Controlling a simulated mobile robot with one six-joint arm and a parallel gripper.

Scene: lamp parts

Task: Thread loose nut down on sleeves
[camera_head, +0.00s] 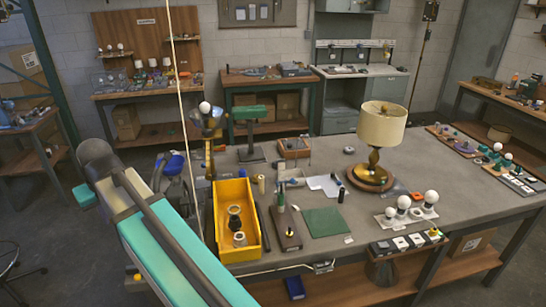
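A yellow bin (259,216) stands at the left front of the large grey table. In it are dark ring-shaped parts (235,210) and a paler ring (239,239). Which of them is a nut or a sleeve is too small to tell. Right of the bin, a dark narrow board (292,244) bears a small upright black and brass-coloured part (289,232). My teal and grey arm crosses the lower left, left of the bin. I cannot make out my gripper's fingers or whether they hold anything.
A brass lamp with a cream shade (382,127) stands mid-table. A green mat (327,222) lies right of the board. White bulbs (404,202) stand on a strip at the front right. A green-topped stand (248,113) is behind the bin.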

